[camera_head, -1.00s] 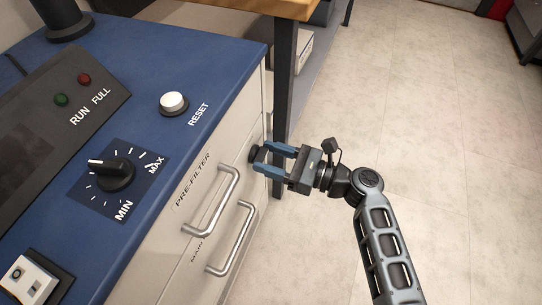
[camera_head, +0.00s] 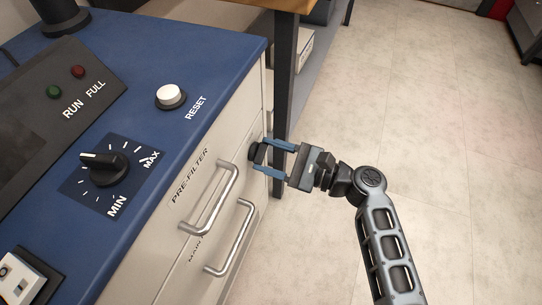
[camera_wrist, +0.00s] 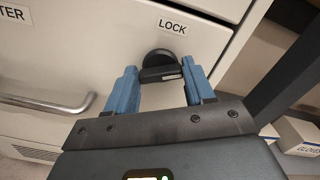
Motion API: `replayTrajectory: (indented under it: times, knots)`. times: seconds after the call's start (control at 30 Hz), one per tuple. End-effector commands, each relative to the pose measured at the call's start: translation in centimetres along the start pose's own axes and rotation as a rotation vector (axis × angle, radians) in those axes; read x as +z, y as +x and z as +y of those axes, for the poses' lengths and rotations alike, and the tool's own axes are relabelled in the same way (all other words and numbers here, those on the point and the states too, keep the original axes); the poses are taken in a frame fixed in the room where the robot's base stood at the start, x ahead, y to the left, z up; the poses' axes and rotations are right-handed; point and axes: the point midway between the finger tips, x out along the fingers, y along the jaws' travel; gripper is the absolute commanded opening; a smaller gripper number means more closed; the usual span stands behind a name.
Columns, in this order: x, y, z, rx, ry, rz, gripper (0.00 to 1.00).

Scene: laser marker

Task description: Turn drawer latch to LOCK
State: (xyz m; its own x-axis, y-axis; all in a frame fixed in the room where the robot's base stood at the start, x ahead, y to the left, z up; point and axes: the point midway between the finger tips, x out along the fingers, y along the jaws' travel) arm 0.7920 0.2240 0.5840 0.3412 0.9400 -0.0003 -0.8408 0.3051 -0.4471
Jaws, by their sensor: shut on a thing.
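The drawer latch (camera_head: 255,151) is a black round knob with a raised bar, on the beige drawer front by its right edge. In the wrist view the latch (camera_wrist: 159,66) sits just below the LOCK label (camera_wrist: 172,27), its bar lying nearly level in the picture. My gripper (camera_head: 263,157) is at the latch, with its blue fingers on either side of the bar. It also shows in the wrist view (camera_wrist: 160,78), shut on the bar's two ends. The exact finger contact is partly hidden.
The PRE-FILTER drawer handle (camera_head: 212,200) and a lower handle (camera_head: 232,240) stick out left of my gripper. A dark table leg (camera_head: 284,90) stands close behind the latch. The blue top holds a RESET button (camera_head: 170,96) and a MIN-MAX dial (camera_head: 103,168). Floor at right is clear.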

Motion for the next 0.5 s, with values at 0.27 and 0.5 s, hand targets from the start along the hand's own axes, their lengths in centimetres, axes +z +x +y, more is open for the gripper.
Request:
replayTrajectory:
  times: [0.27,0.5]
  knots:
    - [-0.29,-0.01,0.29,0.000,-0.264,0.000,0.23]
    - [-0.41,-0.01,0.45,0.000,-0.492,0.000,0.23]
